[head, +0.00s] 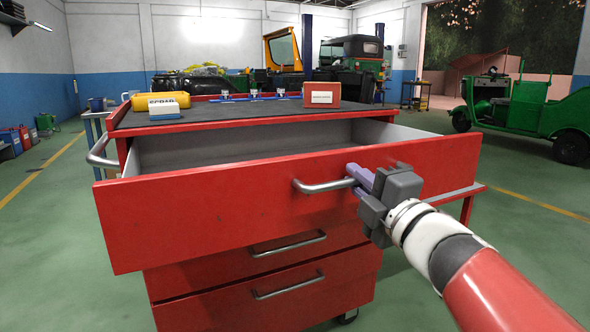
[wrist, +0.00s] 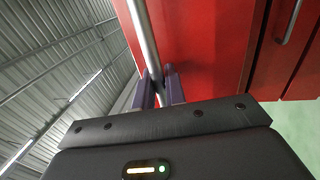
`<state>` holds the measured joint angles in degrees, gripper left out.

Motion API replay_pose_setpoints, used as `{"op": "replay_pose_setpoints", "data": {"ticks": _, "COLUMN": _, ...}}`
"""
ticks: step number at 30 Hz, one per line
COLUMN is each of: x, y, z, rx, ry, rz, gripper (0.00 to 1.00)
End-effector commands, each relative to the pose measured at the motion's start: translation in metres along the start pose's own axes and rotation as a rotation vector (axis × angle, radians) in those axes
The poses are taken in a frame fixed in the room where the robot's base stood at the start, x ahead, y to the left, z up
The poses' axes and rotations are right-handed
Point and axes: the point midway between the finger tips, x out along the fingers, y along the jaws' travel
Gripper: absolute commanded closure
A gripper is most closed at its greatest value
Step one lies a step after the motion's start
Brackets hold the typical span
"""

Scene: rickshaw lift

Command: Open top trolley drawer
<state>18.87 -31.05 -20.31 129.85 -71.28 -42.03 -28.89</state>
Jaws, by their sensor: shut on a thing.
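The red trolley's top drawer (head: 230,212) stands pulled well out in the head view, and its grey interior shows empty where visible. Its metal bar handle (head: 318,187) is on the drawer front. My gripper (head: 358,180) is shut on the right end of this handle. In the wrist view the purple fingers (wrist: 158,88) close around the handle bar (wrist: 142,38), against the red drawer front (wrist: 200,40). The fingertips are partly hidden by the bar and the gripper body.
Lower drawers with handles (head: 289,286) are shut. On the trolley top are a yellow case (head: 160,100), a white box (head: 164,112), a red box (head: 322,95) and blue tools (head: 253,97). Green vehicles (head: 525,110) stand behind.

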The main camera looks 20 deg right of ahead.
Motion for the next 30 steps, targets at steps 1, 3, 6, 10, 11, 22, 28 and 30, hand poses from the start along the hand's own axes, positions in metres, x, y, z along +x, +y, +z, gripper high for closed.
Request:
{"op": "replay_pose_setpoints", "data": {"ticks": 1, "x": -0.003, "y": 0.001, "z": 0.000, "rx": 0.000, "ry": 0.001, "rz": 0.000, "gripper": 1.00}}
{"op": "replay_pose_setpoints", "data": {"ticks": 3, "x": -0.006, "y": 0.001, "z": 0.000, "rx": 0.000, "ry": 0.000, "rz": -0.001, "gripper": 1.00}}
{"op": "replay_pose_setpoints", "data": {"ticks": 6, "x": -0.007, "y": 0.000, "z": 0.000, "rx": 0.001, "ry": 0.000, "rz": -0.002, "gripper": 1.00}}
{"op": "replay_pose_setpoints", "data": {"ticks": 10, "x": -0.007, "y": 0.000, "z": 0.000, "rx": 0.001, "ry": 0.000, "rz": -0.002, "gripper": 1.00}}
{"op": "replay_pose_setpoints", "data": {"ticks": 11, "x": -0.007, "y": 0.000, "z": 0.000, "rx": 0.001, "ry": 0.000, "rz": -0.002, "gripper": 1.00}}
{"op": "replay_pose_setpoints", "data": {"ticks": 22, "x": -0.007, "y": 0.001, "z": 0.000, "rx": 0.000, "ry": 0.000, "rz": -0.001, "gripper": 0.83}}
{"op": "replay_pose_setpoints", "data": {"ticks": 28, "x": -0.017, "y": 0.002, "z": 0.000, "rx": -0.001, "ry": -0.001, "rz": 0.001, "gripper": 0.83}}
{"op": "replay_pose_setpoints", "data": {"ticks": 30, "x": -0.027, "y": 0.003, "z": 0.000, "rx": -0.001, "ry": -0.001, "rz": 0.002, "gripper": 0.83}}
